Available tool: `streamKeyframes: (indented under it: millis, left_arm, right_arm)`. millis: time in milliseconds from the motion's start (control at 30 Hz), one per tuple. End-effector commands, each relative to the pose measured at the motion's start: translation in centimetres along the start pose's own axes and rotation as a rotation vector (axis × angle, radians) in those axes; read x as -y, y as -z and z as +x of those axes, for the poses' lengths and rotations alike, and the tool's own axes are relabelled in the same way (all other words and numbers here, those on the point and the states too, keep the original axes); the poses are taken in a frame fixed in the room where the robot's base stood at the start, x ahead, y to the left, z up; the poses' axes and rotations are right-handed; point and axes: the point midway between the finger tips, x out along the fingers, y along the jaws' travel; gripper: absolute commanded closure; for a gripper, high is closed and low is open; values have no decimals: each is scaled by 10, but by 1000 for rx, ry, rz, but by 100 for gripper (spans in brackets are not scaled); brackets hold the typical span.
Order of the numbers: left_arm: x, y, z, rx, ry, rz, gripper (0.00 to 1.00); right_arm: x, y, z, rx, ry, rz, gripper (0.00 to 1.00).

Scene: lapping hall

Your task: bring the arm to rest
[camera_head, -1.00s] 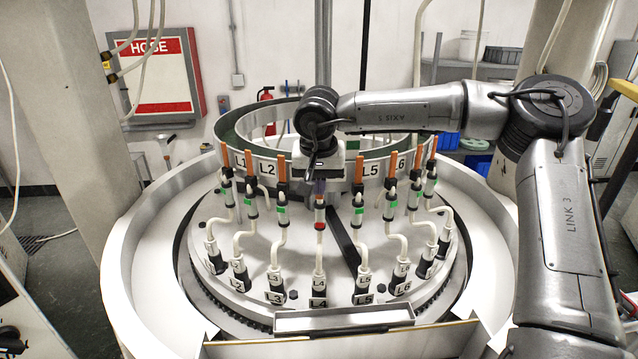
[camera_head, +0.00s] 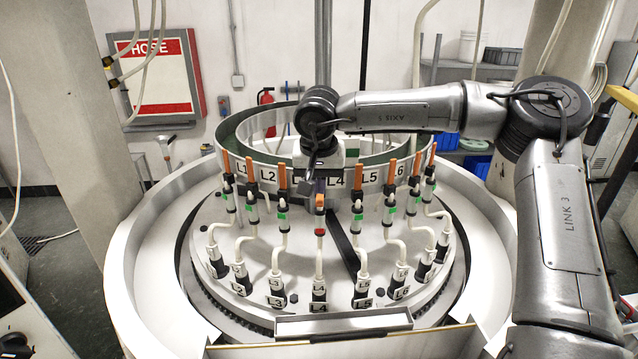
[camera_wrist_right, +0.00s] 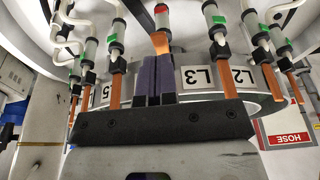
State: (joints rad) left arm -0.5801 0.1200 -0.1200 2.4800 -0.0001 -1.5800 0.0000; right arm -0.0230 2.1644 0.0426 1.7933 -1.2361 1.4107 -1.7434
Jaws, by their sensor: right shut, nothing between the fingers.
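My right gripper (camera_head: 319,184) points down over the middle of the round machine, just behind the L4 line. In the right wrist view its two purple fingers (camera_wrist_right: 153,78) are together with nothing between them. The orange tip (camera_head: 320,201) of the L4 line stands free in front of the fingers, above a red band (camera_head: 320,231). The same orange tip (camera_wrist_right: 160,42) appears just beyond the fingers in the right wrist view; I cannot tell if they touch. My right arm (camera_head: 400,110) reaches in from the right. My left gripper is out of view.
Several upright lines with orange tips and green bands stand close on both sides. The labelled ring (camera_head: 268,174) curves behind them. A long tray (camera_head: 345,324) lies at the front. A hose cabinet (camera_head: 152,75) and an extinguisher (camera_head: 266,97) are at the back wall.

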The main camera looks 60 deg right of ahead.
Motion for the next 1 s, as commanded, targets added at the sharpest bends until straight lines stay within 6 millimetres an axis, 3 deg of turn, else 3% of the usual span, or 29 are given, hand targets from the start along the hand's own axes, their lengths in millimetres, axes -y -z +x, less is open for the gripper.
streamKeyframes:
  millis: [100, 400, 600, 1000]
  left_arm:
    - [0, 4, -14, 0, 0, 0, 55]
    - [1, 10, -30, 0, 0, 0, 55]
    - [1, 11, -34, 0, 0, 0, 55]
    - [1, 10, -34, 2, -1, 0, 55]
  right_arm:
    - [-1, -8, -25, -2, 0, -1, 100]
    - [-3, -26, -62, -1, -1, 2, 100]
    - [-4, -31, -72, 0, -2, 3, 100]
    - [-4, -32, -72, 0, -2, 4, 100]
